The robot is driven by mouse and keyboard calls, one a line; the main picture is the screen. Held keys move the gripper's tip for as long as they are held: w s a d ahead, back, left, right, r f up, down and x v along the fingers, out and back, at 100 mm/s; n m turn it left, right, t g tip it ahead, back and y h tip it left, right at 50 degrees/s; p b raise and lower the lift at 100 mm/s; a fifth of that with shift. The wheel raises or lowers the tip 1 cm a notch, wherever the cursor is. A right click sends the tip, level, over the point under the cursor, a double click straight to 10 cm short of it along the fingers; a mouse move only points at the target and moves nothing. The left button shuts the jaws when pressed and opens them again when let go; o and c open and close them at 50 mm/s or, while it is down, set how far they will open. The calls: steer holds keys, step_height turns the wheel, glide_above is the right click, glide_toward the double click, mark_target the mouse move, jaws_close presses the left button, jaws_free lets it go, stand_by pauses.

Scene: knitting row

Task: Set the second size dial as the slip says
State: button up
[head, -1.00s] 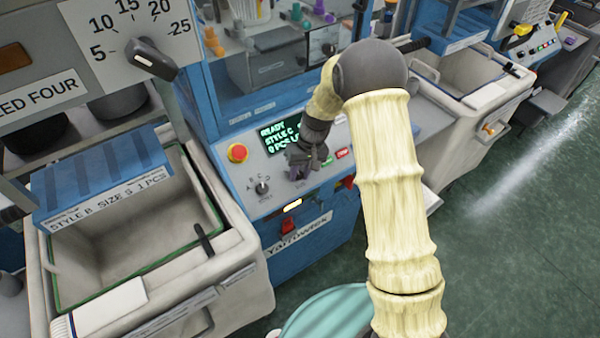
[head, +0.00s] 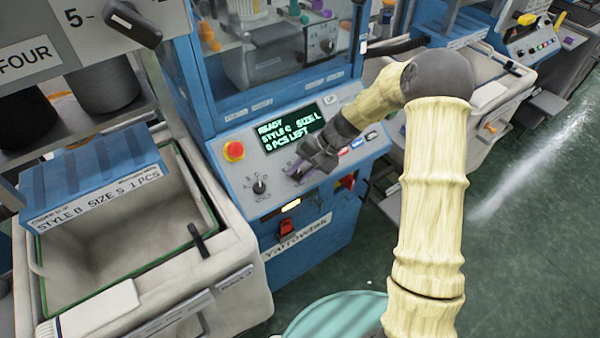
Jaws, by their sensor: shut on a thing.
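The slip (head: 97,200) on the front of the blue tray (head: 90,178) reads "STYLE B SIZE S 1 PCS". The blue machine's display (head: 290,127) reads "READY, STYLE C SIZE L, 0 PCS LEFT". A black-pointer style dial (head: 260,187) sits bare on the sloping panel, with letters around it. My gripper (head: 301,172) is at the panel just right of that dial, its jaws shut on what appears to be the size dial. The jaws cover that dial, so its pointer and setting are hidden.
A red stop button (head: 233,150) is left of the display. Small colored buttons (head: 357,142) lie right of my gripper. A red switch (head: 287,228) is below the panel. A grey-white bin (head: 240,262) stands at left, with open green floor (head: 500,250) at right.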

stand_by(0.4)
steer(key=o, duration=1)
steer(key=shift+d+r, duration=0.1)
steer(key=b+v, duration=0.2)
steer(key=v, duration=1.5)
steer(key=shift+s, duration=0.1)
steer(key=s+d+f+t+h, duration=0.1)
steer(key=s+h, duration=0.1)
steer(key=s, duration=0.5)
steer(key=s+d+f+n+t+h, duration=0.1)
steer(key=s+d+f+h, duration=0.1)
steer(key=s, duration=0.5)
steer(key=s+d+f+n+t+h, duration=0.1)
steer(key=s+d+h, duration=0.1)
steer(key=s, duration=0.5)
steer(key=shift+f+t+h, duration=0.2)
steer(key=shift+t+h, duration=0.2)
steer(key=shift+h, duration=0.2)
